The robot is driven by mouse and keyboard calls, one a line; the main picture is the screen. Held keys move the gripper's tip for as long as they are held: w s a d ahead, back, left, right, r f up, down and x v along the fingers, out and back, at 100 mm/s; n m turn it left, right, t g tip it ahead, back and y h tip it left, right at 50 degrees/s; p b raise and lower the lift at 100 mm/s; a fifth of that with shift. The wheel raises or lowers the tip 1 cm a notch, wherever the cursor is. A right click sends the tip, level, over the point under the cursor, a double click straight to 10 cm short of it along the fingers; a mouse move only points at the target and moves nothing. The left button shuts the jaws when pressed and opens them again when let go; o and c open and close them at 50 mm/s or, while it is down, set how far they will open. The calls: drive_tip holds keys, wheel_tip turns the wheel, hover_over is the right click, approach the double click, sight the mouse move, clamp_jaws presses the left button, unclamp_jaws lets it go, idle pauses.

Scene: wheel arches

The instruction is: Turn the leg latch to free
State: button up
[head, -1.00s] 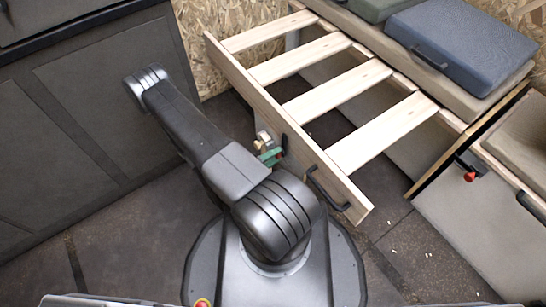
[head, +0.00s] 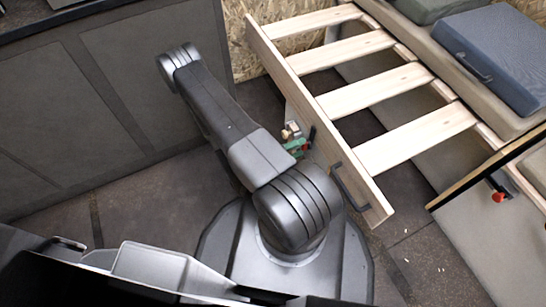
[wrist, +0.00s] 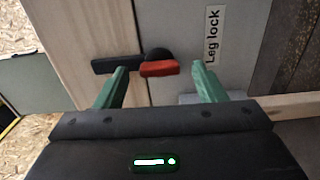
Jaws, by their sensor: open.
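The leg latch (wrist: 159,68) is in the wrist view, with a red tip, a dark round hub behind it and a black bar to its left. It lies about level across the picture, beside a sign (wrist: 213,36) reading "Leg lock". My gripper (wrist: 160,75) is open, with one green finger to the left and one to the right of the red tip. I cannot tell whether either finger touches it. In the head view my gripper (head: 297,147) is low by the front board of the slatted wooden frame (head: 315,115); the latch is mostly hidden there.
A black handle (head: 349,187) is on the frame's front board. Another red-tipped latch (head: 498,197) is at the right. Cushions (head: 490,55) lie at the back right. A dark cabinet (head: 120,95) stands at the left.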

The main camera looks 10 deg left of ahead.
drive_tip(key=p+v, duration=0.2)
drive_tip(key=v, duration=1.1)
drive_tip(key=shift+d, duration=0.1)
idle(0.5)
drive_tip(key=shift+b+x, duration=1.1)
drive_tip(key=shift+x, duration=5.3)
